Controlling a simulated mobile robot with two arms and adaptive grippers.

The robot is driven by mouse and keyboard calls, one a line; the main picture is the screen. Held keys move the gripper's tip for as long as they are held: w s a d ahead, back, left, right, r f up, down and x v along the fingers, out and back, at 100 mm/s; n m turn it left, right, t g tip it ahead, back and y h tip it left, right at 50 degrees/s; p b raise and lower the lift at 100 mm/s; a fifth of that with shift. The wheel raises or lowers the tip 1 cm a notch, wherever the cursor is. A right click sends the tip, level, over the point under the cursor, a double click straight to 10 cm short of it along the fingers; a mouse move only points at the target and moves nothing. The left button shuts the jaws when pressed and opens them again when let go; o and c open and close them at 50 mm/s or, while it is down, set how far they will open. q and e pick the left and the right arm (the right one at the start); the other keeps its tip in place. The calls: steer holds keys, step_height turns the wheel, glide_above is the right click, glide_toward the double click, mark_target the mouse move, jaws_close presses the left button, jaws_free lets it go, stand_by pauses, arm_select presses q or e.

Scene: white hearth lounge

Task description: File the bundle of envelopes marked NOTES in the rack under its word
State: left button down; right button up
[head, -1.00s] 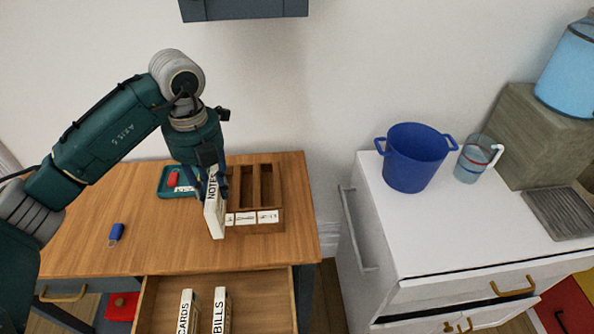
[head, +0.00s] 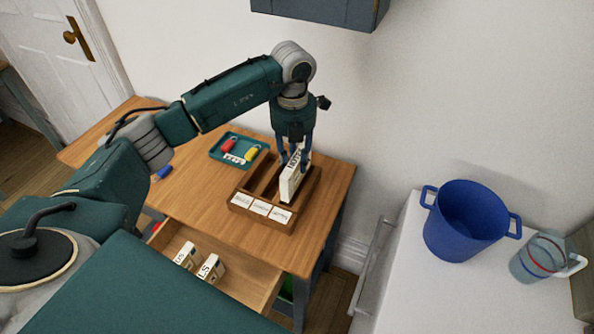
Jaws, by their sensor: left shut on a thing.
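The white bundle marked NOTES (head: 289,187) is upright in my left gripper (head: 293,161), which is shut on its upper part. The wooden rack (head: 236,205) on the desk has three compartments, each with a white word card on the front. The words are too small to read. The bundle is over the right part of the rack, its lower end close behind the right-hand card (head: 280,215). I cannot tell whether its bottom is inside the right compartment or just above it. My right gripper is not in view.
The desk drawer (head: 240,287) stands open with two other bundles inside. A teal tray (head: 215,152) with red and yellow tags is behind the rack; a blue tag (head: 163,172) lies left. A blue bucket (head: 462,228) and a jug (head: 538,262) stand on the white cabinet.

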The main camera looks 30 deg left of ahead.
arm_select(q)
steer(key=shift+d+f, duration=0.2)
steer(key=shift+f, duration=0.45)
step_height(320, 180, down, 2)
steer(key=shift+d+f+p, duration=0.1)
steer(key=shift+f+p, duration=0.05)
steer(key=shift+p, duration=0.35)
steer(key=shift+w+f, duration=0.1)
steer(key=shift+f, duration=0.2)
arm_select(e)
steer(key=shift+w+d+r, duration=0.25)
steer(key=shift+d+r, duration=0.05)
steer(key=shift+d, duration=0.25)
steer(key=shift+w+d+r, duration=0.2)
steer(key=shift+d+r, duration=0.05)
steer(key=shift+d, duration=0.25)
arm_select(q)
steer(key=shift+f, duration=0.1)
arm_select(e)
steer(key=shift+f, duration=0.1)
